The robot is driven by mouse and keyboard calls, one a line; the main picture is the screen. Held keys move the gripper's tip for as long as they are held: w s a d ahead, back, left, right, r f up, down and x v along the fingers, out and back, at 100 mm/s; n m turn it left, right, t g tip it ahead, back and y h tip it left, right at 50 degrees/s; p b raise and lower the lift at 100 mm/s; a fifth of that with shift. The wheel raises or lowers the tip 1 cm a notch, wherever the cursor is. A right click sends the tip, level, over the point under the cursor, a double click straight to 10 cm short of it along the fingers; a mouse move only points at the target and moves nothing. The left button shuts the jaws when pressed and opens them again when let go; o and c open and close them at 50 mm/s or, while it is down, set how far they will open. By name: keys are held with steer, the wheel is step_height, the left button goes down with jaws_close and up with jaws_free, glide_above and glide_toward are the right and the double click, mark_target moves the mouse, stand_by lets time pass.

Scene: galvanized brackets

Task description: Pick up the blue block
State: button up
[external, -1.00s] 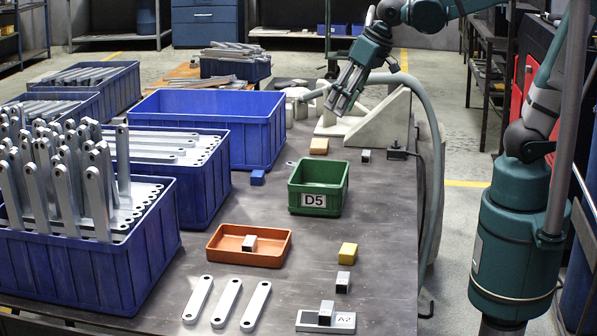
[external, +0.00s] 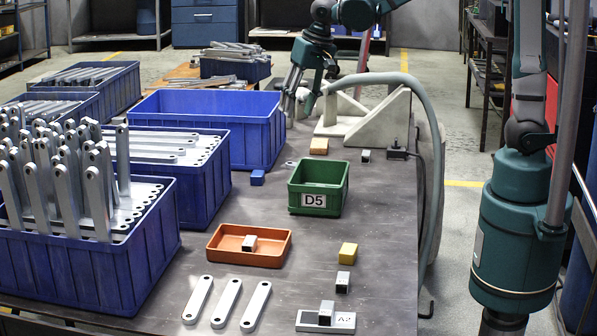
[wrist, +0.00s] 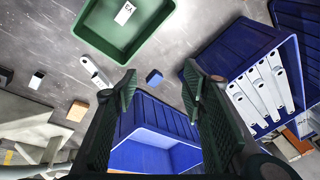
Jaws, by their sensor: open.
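The blue block (external: 257,178) is small and lies on the grey table, in front of the large empty blue bin and left of the green bin. In the wrist view the blue block (wrist: 154,76) shows whole, between the two fingertips in the picture but farther off, on the tabletop. My gripper (external: 296,106) is in the air at the back of the table, beyond the block and up to its right, apart from it. In the wrist view its two ribbed fingers (wrist: 160,82) stand wide apart with nothing between them.
The large empty blue bin (external: 275,126) stands close behind the block. A pale wooden block (external: 319,146), white angled supports (external: 372,125) and a hose are near the back right. An orange tray (external: 225,255) is in front.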

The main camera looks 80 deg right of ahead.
steer(key=w+d+f+m+g+p, duration=0.1)
steer(key=w+d+f+m+p, duration=0.15)
steer(key=w+d+f, duration=0.4)
steer(key=m+g+p, duration=0.1)
steer(key=m+g, duration=0.1)
steer(key=m, duration=0.3)
glide_above(257, 173)
steer(key=f, duration=1.1)
steer(key=shift+s+a+f, duration=0.25)
steer(key=shift+s+f, duration=0.05)
steer(key=shift+f, duration=0.1)
steer(key=shift+w+d+f, duration=0.2)
steer(key=shift+d+f, duration=0.1)
steer(key=shift+f, duration=0.35)
steer(key=shift+f, duration=1.3)
steer(key=shift+f+b, duration=1.05)
steer(key=shift+f, duration=1.55)
